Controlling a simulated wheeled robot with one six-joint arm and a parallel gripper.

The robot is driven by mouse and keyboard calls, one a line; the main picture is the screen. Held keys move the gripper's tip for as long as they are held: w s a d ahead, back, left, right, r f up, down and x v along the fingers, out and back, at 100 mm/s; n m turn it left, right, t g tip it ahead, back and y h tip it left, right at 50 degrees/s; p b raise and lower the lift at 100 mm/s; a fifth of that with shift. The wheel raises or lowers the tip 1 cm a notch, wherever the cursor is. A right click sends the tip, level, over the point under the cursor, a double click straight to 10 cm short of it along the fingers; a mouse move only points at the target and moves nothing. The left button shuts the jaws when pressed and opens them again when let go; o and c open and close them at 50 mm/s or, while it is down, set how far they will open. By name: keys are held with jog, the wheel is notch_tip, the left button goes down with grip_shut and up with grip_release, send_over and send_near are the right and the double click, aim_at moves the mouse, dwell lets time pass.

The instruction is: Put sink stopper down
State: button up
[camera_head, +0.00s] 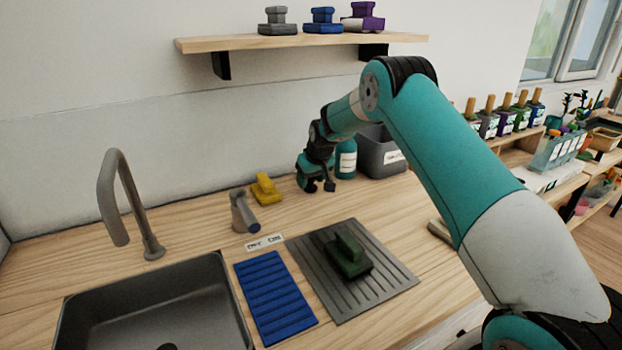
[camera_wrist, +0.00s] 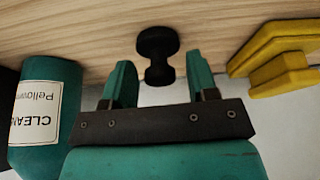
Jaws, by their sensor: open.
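A small black knob-shaped piece, which looks like the sink stopper (camera_wrist: 157,50), shows against the wooden counter in the wrist view. My gripper (camera_wrist: 159,75) is open, with one teal finger on each side of the stopper's near end. Gaps show between the stopper and both fingers. In the head view my gripper (camera_head: 318,186) is low over the back of the counter, left of the teal bottle; I cannot pick out the stopper from the dark gripper there. The grey sink (camera_head: 100,305) is at the front left, with a dark drain (camera_head: 167,346) at its bottom.
A teal cleaner bottle (camera_wrist: 48,115) and a yellow block-like item (camera_wrist: 280,55) flank my gripper. A grey bin (camera_head: 383,155), a grey spray-like item (camera_head: 243,212), a blue mat (camera_head: 272,300) and a grey drain board (camera_head: 375,295) with a green brush (camera_head: 347,255) share the counter.

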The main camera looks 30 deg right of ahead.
jog(key=b+v, duration=0.2)
jog(key=v, duration=1)
jog(key=s+a+r+n+y, duration=0.1)
jog(key=s+a+r, duration=0.4)
jog(key=s+a, duration=0.25)
jog(key=s+a+r+n+g+y, duration=0.2)
jog(key=s+a+r, duration=0.1)
jog(key=s+a, duration=0.8)
jog(key=s+a+n+g, duration=0.1)
jog(key=s+a, duration=0.1)
jog(key=s, duration=1)
jog(key=s+a+f+n+g, duration=0.1)
jog(key=s+a+n, duration=0.1)
jog(key=s, duration=1)
jog(key=shift+s+a+g+y, duration=0.2)
jog(key=shift+a+g+y, duration=0.1)
jog(key=shift+y, duration=0.1)
